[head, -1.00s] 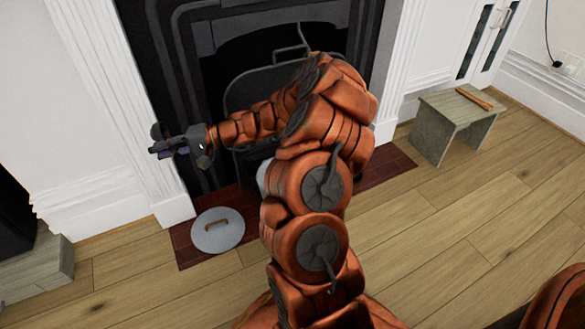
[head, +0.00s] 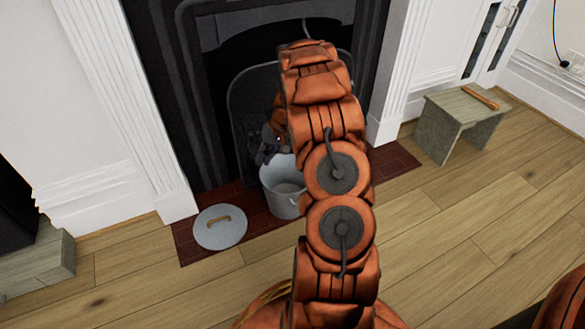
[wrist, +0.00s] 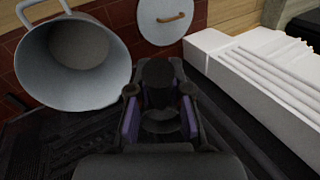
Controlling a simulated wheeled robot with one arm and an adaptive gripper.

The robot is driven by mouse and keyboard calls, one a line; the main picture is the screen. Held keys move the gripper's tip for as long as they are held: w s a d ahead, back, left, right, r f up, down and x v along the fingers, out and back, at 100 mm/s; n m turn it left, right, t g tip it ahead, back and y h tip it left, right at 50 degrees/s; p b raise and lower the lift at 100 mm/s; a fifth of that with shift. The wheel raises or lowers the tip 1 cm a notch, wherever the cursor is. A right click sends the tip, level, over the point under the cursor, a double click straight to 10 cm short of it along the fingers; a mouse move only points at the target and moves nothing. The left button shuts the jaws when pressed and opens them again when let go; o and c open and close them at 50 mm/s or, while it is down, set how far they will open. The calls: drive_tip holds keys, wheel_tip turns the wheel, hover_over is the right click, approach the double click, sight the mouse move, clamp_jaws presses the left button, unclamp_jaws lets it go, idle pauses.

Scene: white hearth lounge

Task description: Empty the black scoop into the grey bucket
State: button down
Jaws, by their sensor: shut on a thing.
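The grey bucket (head: 284,204) stands open on the dark red hearth tiles, upright, and nothing shows inside it. It also shows at the upper left of the wrist view (wrist: 112,72). My gripper (head: 265,154) is just behind and left of the bucket's rim, in front of the fireplace. In the wrist view, my gripper (wrist: 160,112) has its purple-padded fingers shut on a dark piece of the black scoop (wrist: 157,75). The scoop's bowl and any contents cannot be made out. In the head view my arm hides part of the bucket's right side.
A round grey lid with a wooden handle (head: 221,234) lies on the tiles left of the bucket. The black fireplace (head: 160,80) and white surround (head: 130,120) stand close behind. A small bench (head: 450,105) with a wooden stick (head: 481,97) is at right. The wooden floor is clear.

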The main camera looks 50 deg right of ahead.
drive_tip(key=s+d+f+n+g+h, duration=0.2)
drive_tip(key=s+d+f+h, duration=0.2)
drive_tip(key=d+f, duration=0.3)
drive_tip(key=shift+s+d+b, duration=0.35)
drive_tip(key=shift+s+d, duration=0.1)
drive_tip(key=shift+d, duration=0.25)
